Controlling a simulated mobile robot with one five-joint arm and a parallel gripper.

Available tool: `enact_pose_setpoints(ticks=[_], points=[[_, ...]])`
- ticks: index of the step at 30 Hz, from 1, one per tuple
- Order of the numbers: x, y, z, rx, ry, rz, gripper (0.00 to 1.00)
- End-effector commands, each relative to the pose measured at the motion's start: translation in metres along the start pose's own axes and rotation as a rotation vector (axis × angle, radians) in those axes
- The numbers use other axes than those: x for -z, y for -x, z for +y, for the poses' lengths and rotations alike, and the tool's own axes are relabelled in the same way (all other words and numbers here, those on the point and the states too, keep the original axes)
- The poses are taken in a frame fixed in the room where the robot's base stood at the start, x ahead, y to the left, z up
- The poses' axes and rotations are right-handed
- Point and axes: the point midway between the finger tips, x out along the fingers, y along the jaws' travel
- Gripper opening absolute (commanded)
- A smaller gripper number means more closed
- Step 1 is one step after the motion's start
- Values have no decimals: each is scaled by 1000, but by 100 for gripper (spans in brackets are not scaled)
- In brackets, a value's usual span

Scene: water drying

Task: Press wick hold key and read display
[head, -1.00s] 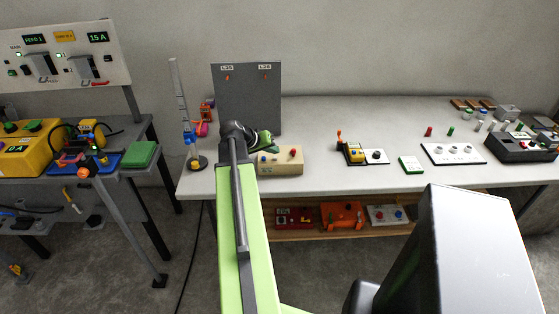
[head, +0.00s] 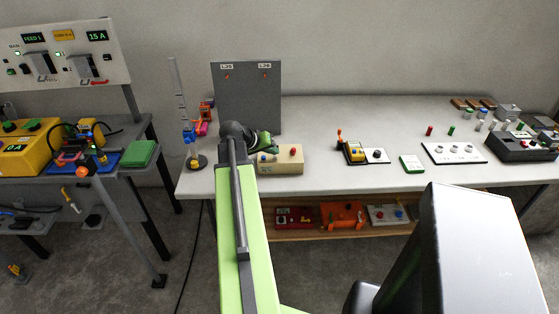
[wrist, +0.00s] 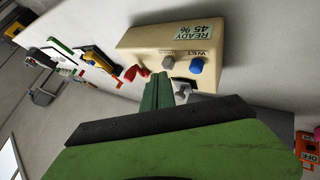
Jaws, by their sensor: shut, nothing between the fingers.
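The beige tester box (head: 285,167) stands near the front left of the white bench, and it fills the upper middle of the wrist view (wrist: 150,40). In the wrist view its display (wrist: 193,33) appears upside down and reads READY 45 %. A grey key (wrist: 168,61) sits between a red knob (wrist: 136,72) and a blue button (wrist: 196,66). My gripper (wrist: 158,82) is shut and empty, its green fingertips close to the grey key. I cannot tell whether they touch it.
A grey upright panel (head: 246,95) stands behind the box, with a slim post (head: 179,95) on its left. Bare bench lies between the box and the yellow device.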

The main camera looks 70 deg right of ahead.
Motion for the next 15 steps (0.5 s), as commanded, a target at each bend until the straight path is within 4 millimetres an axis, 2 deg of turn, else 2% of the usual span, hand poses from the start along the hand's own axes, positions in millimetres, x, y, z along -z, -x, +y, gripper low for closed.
enact_pose_setpoints(ticks=[15], points=[[-2,-3,-2,0,0,0,0]])
